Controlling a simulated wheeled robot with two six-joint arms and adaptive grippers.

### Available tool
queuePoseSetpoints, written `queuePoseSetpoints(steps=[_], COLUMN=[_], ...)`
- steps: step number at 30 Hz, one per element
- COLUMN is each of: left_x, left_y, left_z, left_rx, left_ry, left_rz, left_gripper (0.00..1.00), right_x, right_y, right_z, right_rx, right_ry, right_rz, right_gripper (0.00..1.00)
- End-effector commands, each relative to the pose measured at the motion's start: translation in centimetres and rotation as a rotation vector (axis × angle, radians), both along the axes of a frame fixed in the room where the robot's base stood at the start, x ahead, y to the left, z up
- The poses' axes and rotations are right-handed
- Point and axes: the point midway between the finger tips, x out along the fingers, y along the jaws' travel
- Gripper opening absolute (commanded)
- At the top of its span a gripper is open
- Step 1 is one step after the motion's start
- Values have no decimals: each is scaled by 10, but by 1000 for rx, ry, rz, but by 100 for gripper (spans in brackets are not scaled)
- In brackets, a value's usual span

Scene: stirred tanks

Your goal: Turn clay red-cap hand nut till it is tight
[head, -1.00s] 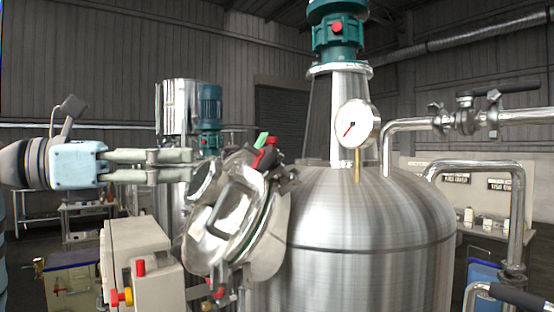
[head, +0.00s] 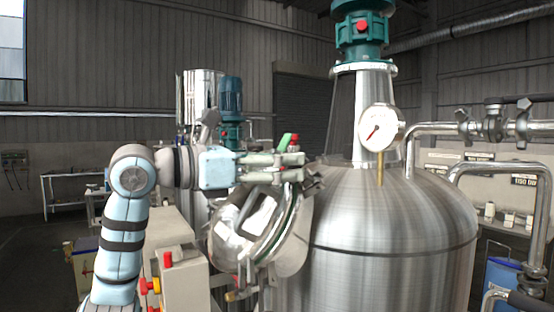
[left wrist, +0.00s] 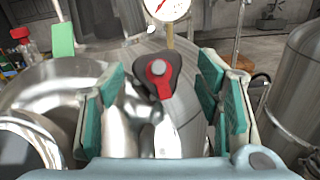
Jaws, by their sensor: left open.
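The red-cap hand nut (left wrist: 158,70) shows in the left wrist view as a dark, rounded, lever-like body with a red face and a pale round centre. It stands at the rim of the tank's round steel hatch (head: 246,222). My left gripper (head: 300,167) is open at the hatch's upper edge. In the left wrist view its teal-padded fingers (left wrist: 158,98) stand left and right, with the nut between and just beyond them. I see no finger touching the nut. In the head view the gripper largely hides that spot. My right gripper is not in view.
A green piece (head: 284,141) sticks up close behind my left fingers. A pressure gauge (head: 378,131) stands on the steel tank (head: 390,240). A beige control box (head: 180,270) with red buttons is below my left arm. Pipes (head: 500,130) run at right.

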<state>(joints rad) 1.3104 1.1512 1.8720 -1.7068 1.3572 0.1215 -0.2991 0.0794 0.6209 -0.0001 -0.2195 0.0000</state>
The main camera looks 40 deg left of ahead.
Motion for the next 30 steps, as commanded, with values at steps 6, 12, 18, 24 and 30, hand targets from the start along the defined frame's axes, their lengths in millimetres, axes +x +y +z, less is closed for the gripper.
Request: queuePoseSetpoints(steps=[6,12,18,24,30], left_x=[0,0,0,0,1], left_y=[0,0,1,2,3], left_z=[0,0,0,1,3], left_rx=[0,0,13,73,186], left_ry=[0,0,-4,-20,-52], left_rz=[0,0,-8,-47,-121], left_gripper=[33,10,10,10,11], right_x=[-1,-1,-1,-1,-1], right_y=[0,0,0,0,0], right_z=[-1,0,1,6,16], right_rx=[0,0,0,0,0], right_ry=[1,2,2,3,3], right_rz=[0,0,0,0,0], right_gripper=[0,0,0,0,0])
